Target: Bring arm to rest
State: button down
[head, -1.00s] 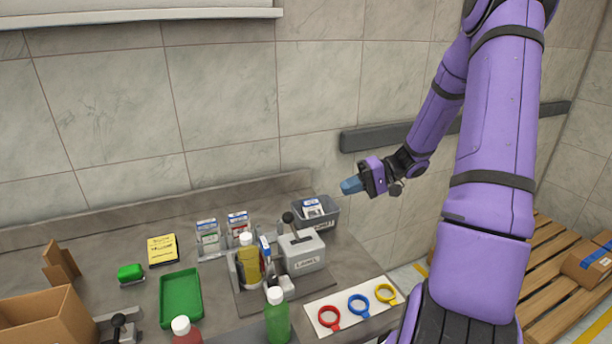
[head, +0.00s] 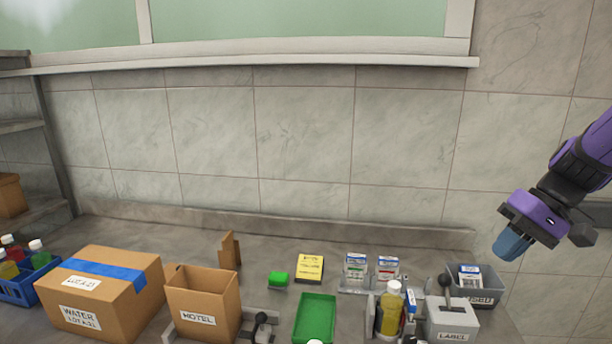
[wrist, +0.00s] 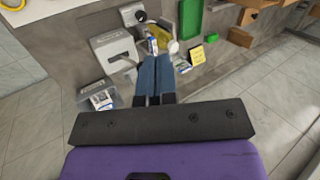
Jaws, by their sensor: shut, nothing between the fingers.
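My gripper (head: 508,246) is at the right of the head view, raised above the right end of the counter. Its blue fingers are shut with nothing between them. In the wrist view the shut fingers (wrist: 155,78) point toward the counter. My purple arm enters the head view from the right edge; most of it is out of frame.
A grey bin (head: 482,292) and the grey label machine (head: 452,322) stand below the gripper. The wall (head: 300,140) rises behind.

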jog(key=s+a+r+t+h, duration=0.2)
jog(key=s+r+h, duration=0.1)
jog(key=s+r, duration=0.2)
jog(key=s+a+r+n+t+h, duration=0.1)
jog(key=s+a+r+t+h, duration=0.2)
jog(key=s+r, duration=0.2)
jog(key=shift+s+a+r, duration=0.15)
jog(key=shift+s+a, duration=0.2)
jog(key=shift+s, duration=1.55)
dwell(0.5)
